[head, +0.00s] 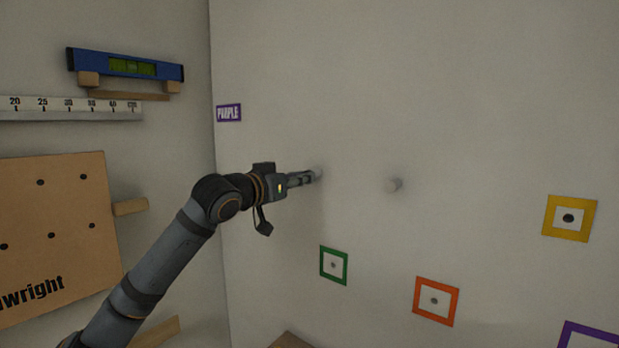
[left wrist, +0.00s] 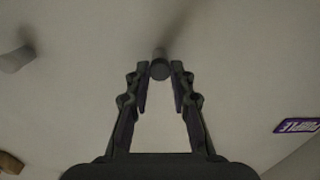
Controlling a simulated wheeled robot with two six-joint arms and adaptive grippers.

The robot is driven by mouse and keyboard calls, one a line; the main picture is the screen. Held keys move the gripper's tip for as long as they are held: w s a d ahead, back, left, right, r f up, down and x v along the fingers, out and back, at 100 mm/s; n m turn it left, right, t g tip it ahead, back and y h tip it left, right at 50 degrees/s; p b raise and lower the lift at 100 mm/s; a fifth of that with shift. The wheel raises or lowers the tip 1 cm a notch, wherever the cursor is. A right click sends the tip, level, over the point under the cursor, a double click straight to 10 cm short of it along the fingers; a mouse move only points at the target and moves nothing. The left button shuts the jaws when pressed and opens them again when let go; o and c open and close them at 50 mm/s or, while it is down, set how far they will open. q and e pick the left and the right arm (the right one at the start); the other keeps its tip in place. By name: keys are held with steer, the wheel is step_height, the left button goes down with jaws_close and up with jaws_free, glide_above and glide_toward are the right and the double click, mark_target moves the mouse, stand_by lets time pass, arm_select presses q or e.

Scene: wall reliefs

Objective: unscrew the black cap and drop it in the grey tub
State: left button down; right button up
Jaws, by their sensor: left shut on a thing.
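My left gripper (head: 316,174) reaches the white wall and is shut on a short round knob (head: 319,172). In the left wrist view the knob (left wrist: 160,69) sits between the fingertips and its end looks dark grey. In the head view it looks pale, so I cannot tell whether it is the black cap. A dark round spot (head: 568,218) shows inside a yellow square frame at the right. No grey tub is in view. My right gripper is not in view.
A second pale knob (head: 393,184) sticks out of the wall to the right; it also shows in the left wrist view (left wrist: 16,58). Green (head: 333,265) and orange (head: 435,301) frames lie below. A purple label (head: 229,113), blue level (head: 125,65) and pegboard (head: 55,225) are at left.

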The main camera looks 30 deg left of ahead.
arm_select(q)
steer(key=n+b, duration=0.1)
steer(key=n, duration=0.3)
steer(key=n+b, duration=0.1)
steer(key=n, duration=0.4)
steer(key=shift+s+b, duration=0.1)
steer(key=shift+b, duration=0.25)
steer(key=n+b, duration=0.2)
steer(key=n, duration=0.3)
steer(key=shift+d, duration=0.1)
